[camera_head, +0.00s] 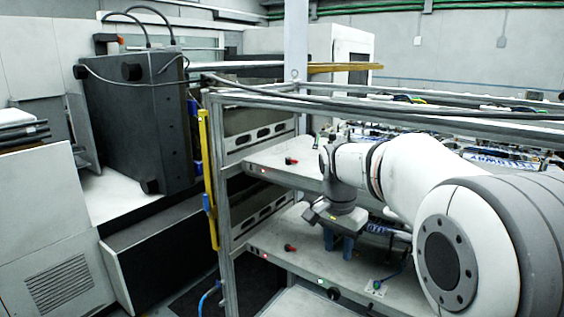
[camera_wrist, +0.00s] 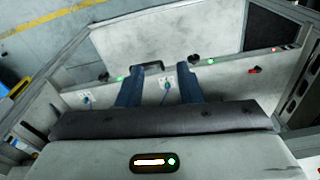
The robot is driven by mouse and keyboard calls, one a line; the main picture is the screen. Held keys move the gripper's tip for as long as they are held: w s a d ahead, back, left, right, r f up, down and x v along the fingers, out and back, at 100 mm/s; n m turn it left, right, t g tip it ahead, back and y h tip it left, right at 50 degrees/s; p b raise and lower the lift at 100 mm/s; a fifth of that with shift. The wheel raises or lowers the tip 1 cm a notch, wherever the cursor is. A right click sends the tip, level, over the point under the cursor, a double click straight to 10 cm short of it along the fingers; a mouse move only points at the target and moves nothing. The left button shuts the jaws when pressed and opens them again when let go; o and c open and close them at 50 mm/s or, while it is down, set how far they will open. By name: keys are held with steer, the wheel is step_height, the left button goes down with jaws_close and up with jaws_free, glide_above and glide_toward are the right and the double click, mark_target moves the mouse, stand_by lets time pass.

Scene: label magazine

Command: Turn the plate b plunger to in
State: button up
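My gripper (camera_head: 338,243) points down over the lower shelf of the metal rack; in the wrist view its two blue fingers (camera_wrist: 160,72) stand wide apart with nothing held. A black round knob (camera_head: 333,293) sits on the lower shelf's front edge beside a green light (camera_head: 320,282). In the wrist view, one black knob (camera_wrist: 195,58) is just beyond the right fingertip and another (camera_wrist: 103,77) is left of the left finger. A red-tipped knob (camera_wrist: 254,70) is farther right. No plate label is readable, so I cannot tell which is the plate b plunger or its position.
The lower shelf (camera_head: 300,262) has a red-tipped knob (camera_head: 290,248) and a blue-cabled socket (camera_head: 376,287). The upper shelf (camera_head: 268,158) carries another red-tipped knob (camera_head: 290,160). A rack post (camera_head: 222,190) stands left of my gripper. Rails and cables run above.

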steer(key=s+d+f+n+t, duration=0.1)
steer(key=s+f+n, duration=0.2)
steer(key=s, duration=0.8)
steer(key=s+d+f+n+t+y, duration=0.1)
steer(key=s+n, duration=0.4)
steer(key=s, duration=0.6)
steer(key=shift+d+f+n, duration=0.3)
steer(key=shift+d+f, duration=0.05)
steer(key=shift+f, duration=0.55)
